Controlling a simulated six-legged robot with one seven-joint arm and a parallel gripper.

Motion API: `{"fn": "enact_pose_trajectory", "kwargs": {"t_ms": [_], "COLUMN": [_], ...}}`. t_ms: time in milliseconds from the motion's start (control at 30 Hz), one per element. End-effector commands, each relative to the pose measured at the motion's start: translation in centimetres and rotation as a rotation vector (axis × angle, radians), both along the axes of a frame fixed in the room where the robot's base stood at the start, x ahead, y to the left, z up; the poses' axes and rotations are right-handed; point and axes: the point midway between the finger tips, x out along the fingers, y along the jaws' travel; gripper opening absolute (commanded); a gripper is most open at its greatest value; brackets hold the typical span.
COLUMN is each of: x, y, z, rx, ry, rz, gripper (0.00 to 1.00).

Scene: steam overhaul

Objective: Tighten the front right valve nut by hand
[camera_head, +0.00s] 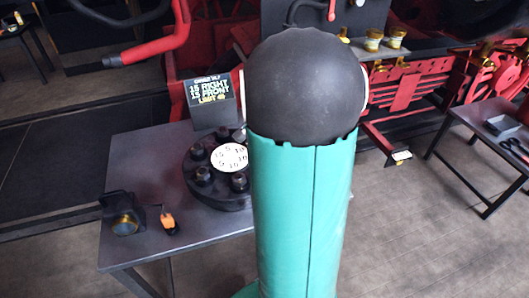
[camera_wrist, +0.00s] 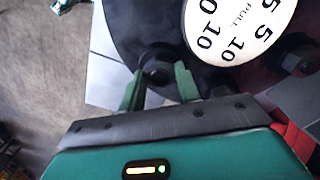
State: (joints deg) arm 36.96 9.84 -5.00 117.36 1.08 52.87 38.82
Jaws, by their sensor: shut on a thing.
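A round black valve fixture (camera_head: 213,197) with a white numbered dial (camera_head: 231,157) and several dark nuts around it stands on the grey table. In the wrist view, the dial (camera_wrist: 240,28) is at the top. My gripper (camera_wrist: 158,85) has its two green fingers on either side of a dark hex nut (camera_wrist: 158,72) at the fixture's rim, shut on it. Another nut (camera_wrist: 300,60) sits to the right. In the head view my arm hides my gripper and part of the fixture. A sign (camera_head: 211,93) behind the fixture reads RIGHT and FRONT.
The grey table (camera_head: 140,165) also holds a dark boxy device with a brass ring (camera_head: 124,222) and a small orange-and-black item (camera_head: 168,222). Red machinery (camera_head: 405,95) stands behind. A second small table (camera_head: 495,125) is at the right. Open floor (camera_head: 410,220) lies between.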

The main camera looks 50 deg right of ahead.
Motion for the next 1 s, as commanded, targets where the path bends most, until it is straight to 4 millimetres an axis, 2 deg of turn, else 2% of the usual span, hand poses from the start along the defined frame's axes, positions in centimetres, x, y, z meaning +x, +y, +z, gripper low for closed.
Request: {"fn": "enact_pose_trajectory", "kwargs": {"t_ms": [300,800,833,933,1000], "x": [0.08,0.05,0.05,0.04,0.03], "y": [-0.04,-0.08,-0.08,-0.07,-0.07], "z": [0.16,0.17,0.17,0.15,0.12], "rx": [-0.002,-0.003,-0.003,-0.002,-0.002], "ry": [-0.003,-0.003,-0.003,-0.003,-0.002], "rz": [-0.126,-0.149,-0.149,-0.148,-0.148], "gripper": [0.10,0.10,0.34,0.54,0.55]}}
